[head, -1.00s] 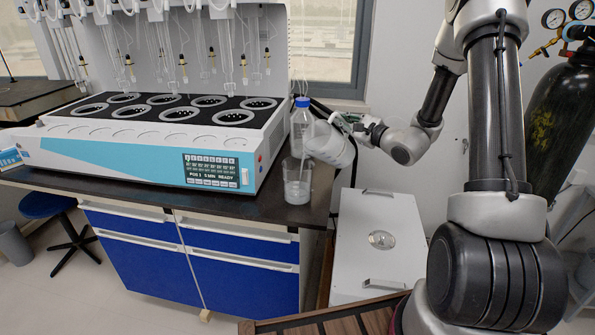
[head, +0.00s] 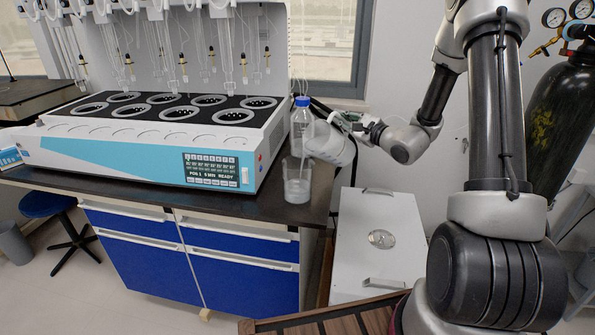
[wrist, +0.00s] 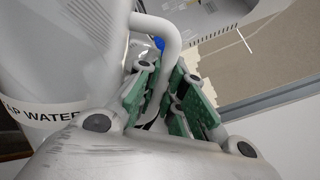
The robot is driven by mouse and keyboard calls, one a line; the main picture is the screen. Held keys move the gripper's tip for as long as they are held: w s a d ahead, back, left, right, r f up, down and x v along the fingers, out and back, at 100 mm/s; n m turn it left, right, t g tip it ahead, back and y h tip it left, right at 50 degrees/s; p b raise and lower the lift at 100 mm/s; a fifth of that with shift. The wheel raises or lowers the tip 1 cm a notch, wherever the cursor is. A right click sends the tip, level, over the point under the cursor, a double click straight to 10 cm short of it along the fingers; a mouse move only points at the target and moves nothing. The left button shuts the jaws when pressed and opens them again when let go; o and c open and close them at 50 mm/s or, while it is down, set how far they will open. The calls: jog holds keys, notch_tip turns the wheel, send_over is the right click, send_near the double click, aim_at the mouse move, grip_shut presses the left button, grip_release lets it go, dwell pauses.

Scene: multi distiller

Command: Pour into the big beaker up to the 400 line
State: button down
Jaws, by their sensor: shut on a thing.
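The big beaker (head: 297,183) is clear and stands upright on the dark bench near its right end. It holds some pale liquid; its graduation lines are too small to read. My gripper (head: 352,124) is shut on the handle of a white jug (head: 332,148), above and right of the beaker. The jug is tilted left with its mouth over the beaker, and a thin pale stream runs down into the beaker. In the wrist view, the green finger pads of my gripper (wrist: 170,100) close around the jug handle (wrist: 160,32). The jug (wrist: 62,50) carries a label reading "AP WATER".
A blue-capped clear bottle (head: 301,125) stands just behind the beaker. A large multi-position distiller (head: 150,150) fills the bench to the left. A white cabinet (head: 375,240) stands right of the bench, and a dark gas cylinder (head: 563,125) is at far right.

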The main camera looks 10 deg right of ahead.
jog(key=shift+s+a+r+n+p, duration=0.1)
jog(key=shift+a+r+n+p, duration=0.1)
jog(key=shift+r+n+p, duration=0.15)
dwell(1.6)
jog(key=shift+s+a+r+n+p, duration=0.2)
jog(key=shift+a+r+n+p, duration=0.25)
jog(key=shift+n, duration=0.1)
dwell(2.8)
jog(key=d+f+m, duration=0.1)
jog(key=f+m, duration=0.1)
jog(key=w+d+f+m, duration=0.1)
jog(key=m, duration=0.1)
jog(key=shift+w+d+f, duration=0.15)
jog(key=shift+d+f, duration=0.25)
jog(key=shift+w, duration=0.1)
jog(key=w+d+f+m+b, duration=0.2)
jog(key=d+f+m+b, duration=0.3)
jog(key=f+m, duration=0.2)
jog(key=shift+w+f+m, duration=0.25)
jog(key=shift+f+m, duration=0.15)
jog(key=shift+f, duration=0.2)
jog(key=shift+d, duration=0.1)
